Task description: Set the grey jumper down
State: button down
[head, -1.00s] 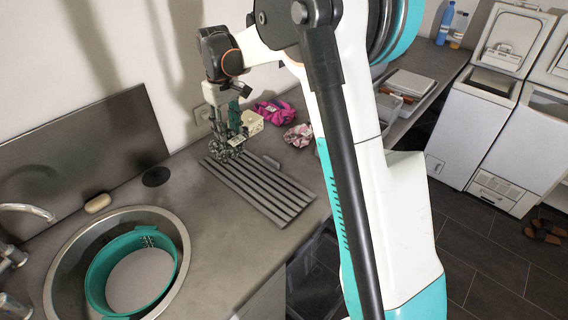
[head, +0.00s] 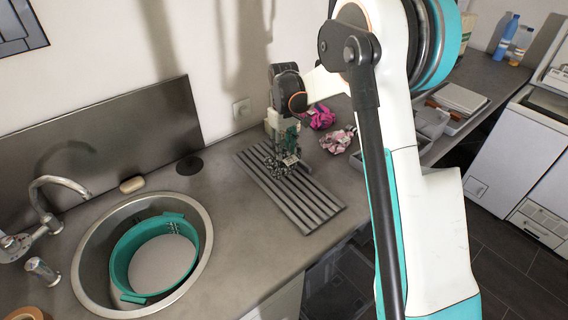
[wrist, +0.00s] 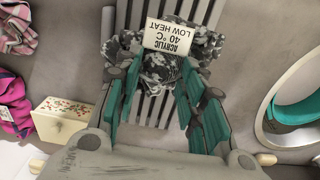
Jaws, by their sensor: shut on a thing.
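The grey jumper (wrist: 160,65) is a crumpled, grey camouflage-patterned bundle. In the wrist view a white label (wrist: 168,38) on it reads acrylic, 40 °C, low heat. My gripper (wrist: 158,88) is shut on the jumper, its green-padded fingers on either side of it. In the head view my gripper (head: 284,162) points down over the upper part of a grey slatted rack (head: 310,205), and the jumper (head: 274,168) shows at its fingertips. I cannot tell whether the jumper touches the slats.
A round sink (head: 90,245) with a teal basin (head: 185,225) is to the left. Pink cloth (head: 321,116) and checked cloth (head: 336,140) lie behind the rack. A floral box (wrist: 62,122) stands beside it. The rack's near end is bare.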

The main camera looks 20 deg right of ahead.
aim_at(284, 161)
jog(key=shift+f+b, duration=0.4)
jog(key=shift+f, duration=2.75)
jog(key=shift+f, duration=0.1)
jog(key=c, duration=1)
grip_release()
jog(key=shift+c, duration=0.2)
